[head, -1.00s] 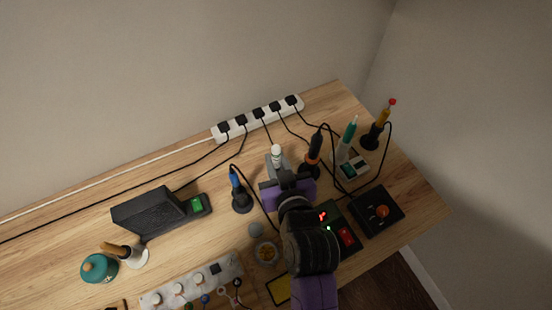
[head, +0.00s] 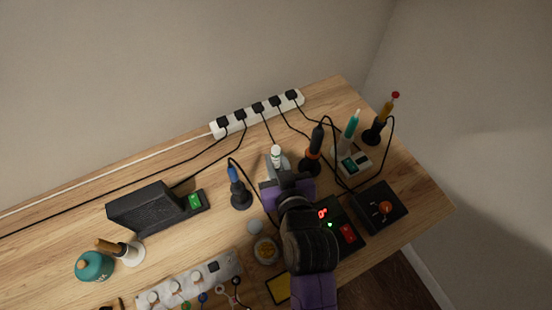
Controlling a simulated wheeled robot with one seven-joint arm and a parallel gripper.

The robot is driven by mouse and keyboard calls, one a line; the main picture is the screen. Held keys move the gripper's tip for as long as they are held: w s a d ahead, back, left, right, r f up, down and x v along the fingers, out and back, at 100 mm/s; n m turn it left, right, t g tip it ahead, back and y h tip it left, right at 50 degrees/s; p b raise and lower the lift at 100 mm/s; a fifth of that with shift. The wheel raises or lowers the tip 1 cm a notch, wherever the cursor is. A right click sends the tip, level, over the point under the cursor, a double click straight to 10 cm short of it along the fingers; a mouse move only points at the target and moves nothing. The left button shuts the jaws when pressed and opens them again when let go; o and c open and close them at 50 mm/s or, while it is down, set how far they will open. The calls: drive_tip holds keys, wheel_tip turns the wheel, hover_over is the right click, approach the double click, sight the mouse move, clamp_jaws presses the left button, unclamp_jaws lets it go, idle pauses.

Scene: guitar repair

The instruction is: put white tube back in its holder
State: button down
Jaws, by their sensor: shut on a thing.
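My gripper (head: 286,178) is over the wooden bench, its wrist seen from above and behind. A small white-capped tube (head: 276,152) shows just beyond the jaws, and my gripper is shut on it. The tube's lower part and the fingertips are largely hidden by the purple and black wrist. Something grey shows around the tube's lower end. I cannot tell whether this is my finger or a holder, nor whether the tube touches the bench.
A blue-handled tool (head: 239,190) in a black stand is close on the left, and a black-and-orange iron (head: 314,155) on the right. A white power strip (head: 257,114) with cables lies behind. Black control boxes (head: 380,208) are at the right; the bench edge is beyond.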

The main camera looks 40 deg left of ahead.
drive_tip(key=shift+f, duration=0.15)
drive_tip(key=shift+f+b, duration=0.6)
drive_tip(key=shift+f, duration=0.15)
drive_tip(key=c, duration=1.3)
unclamp_jaws()
drive_tip(key=shift+o, duration=0.2)
drive_tip(key=o, duration=0.7)
drive_tip(key=shift+c, duration=0.2)
